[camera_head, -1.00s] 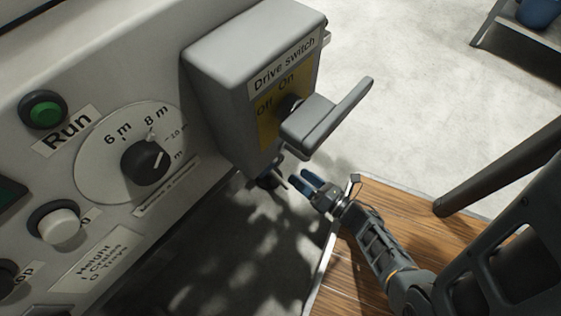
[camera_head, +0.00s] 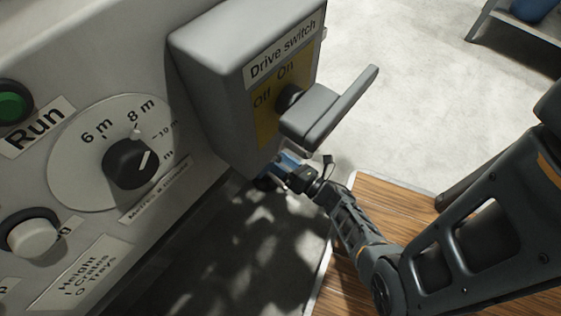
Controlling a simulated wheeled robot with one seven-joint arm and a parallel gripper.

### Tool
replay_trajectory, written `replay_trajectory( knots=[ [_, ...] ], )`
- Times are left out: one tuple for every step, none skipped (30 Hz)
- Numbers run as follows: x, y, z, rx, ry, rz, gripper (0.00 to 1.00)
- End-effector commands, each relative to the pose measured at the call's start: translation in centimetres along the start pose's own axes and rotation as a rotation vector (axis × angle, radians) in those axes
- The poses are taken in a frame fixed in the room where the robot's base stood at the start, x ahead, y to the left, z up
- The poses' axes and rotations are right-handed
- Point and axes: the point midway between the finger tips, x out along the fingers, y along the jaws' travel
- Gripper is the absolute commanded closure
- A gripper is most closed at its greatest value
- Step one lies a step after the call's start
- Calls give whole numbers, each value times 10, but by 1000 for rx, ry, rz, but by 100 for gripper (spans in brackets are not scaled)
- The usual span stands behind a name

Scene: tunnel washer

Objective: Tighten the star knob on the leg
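My gripper (camera_head: 277,170) is under the lower edge of the grey drive switch box, with its blue fingers partly hidden by the box and its handle. A small dark part, which may be the star knob on the leg, is at the fingertips; it is mostly hidden, and its star shape cannot be made out. The fingers look to be beside or around it, but I cannot tell whether they touch it or are closed. The leg itself cannot be made out in the shadow.
The drive switch box (camera_head: 215,85) with its projecting grey handle (camera_head: 325,112) overhangs my gripper. On the panel at left are a dial (camera_head: 130,163), a green Run button (camera_head: 12,104) and a white button (camera_head: 33,236). A wooden board (camera_head: 395,200) lies below my arm.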

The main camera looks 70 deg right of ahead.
Motion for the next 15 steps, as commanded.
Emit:
replay_trajectory(
  knots=[
    [0, 0, 0, 0, 0, 0, 25],
    [0, 0, 0, 0, 0, 0, 25],
    [0, 0, 0, 0, 0, 0, 25],
    [0, 0, 0, 0, 0, 0, 26],
    [0, 0, 0, 0, 0, 0, 29],
    [0, 0, 0, 0, 0, 0, 32],
    [0, 0, 0, 0, 0, 0, 35],
    [0, 0, 0, 0, 0, 0, 38],
    [0, 0, 0, 0, 0, 0, 42],
    [0, 0, 0, 1, 0, 0, 45],
    [0, 0, 0, 1, 0, 0, 48],
    [0, 0, 0, 1, 0, 0, 52],
    [0, 0, 0, 1, 0, 0, 54],
    [0, 0, 0, 1, 0, 0, 57],
    [0, 0, 0, 1, 0, 0, 61]
  ],
)
